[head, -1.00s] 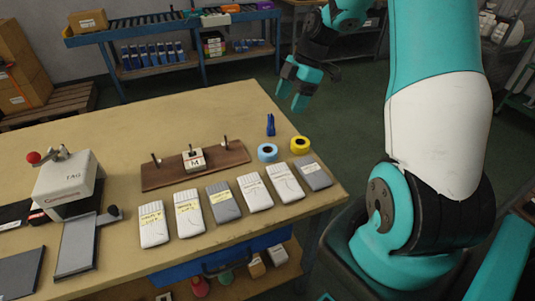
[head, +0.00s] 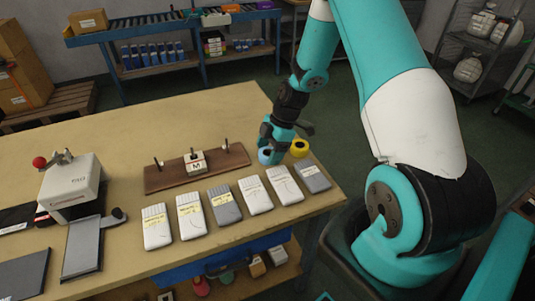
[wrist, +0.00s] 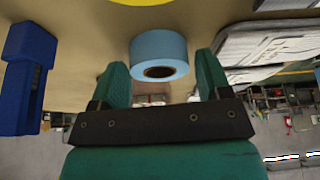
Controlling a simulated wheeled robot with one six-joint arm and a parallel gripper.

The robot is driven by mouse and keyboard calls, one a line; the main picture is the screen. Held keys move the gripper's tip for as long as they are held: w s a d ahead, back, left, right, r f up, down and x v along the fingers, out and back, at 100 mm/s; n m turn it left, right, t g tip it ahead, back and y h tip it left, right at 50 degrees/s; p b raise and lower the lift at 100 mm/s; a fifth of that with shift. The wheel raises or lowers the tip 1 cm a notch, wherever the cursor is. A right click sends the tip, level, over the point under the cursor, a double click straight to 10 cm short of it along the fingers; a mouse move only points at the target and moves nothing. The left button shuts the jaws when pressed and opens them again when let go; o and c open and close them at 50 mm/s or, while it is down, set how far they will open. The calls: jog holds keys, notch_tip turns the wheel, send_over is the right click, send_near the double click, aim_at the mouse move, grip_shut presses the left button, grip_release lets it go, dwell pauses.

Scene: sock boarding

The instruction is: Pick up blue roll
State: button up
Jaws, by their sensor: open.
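The blue roll (head: 265,157) sits on the table near its right end, partly hidden by my gripper (head: 277,148) in the head view. In the wrist view the light-blue roll (wrist: 158,46) shows its side and dark core, centred between the two green fingers of my gripper (wrist: 161,61). The fingers are apart, with a gap on each side of the roll. I cannot tell how far down the fingertips reach alongside it.
A yellow roll (head: 300,148) lies close on the right. A dark-blue upright object (wrist: 28,65) shows at left in the wrist view. Several packed socks (head: 255,194) lie in a row in front. A wooden board with pegs (head: 220,172) is to the left.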

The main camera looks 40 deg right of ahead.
jog(key=shift+f, duration=0.15)
jog(key=c, duration=0.7)
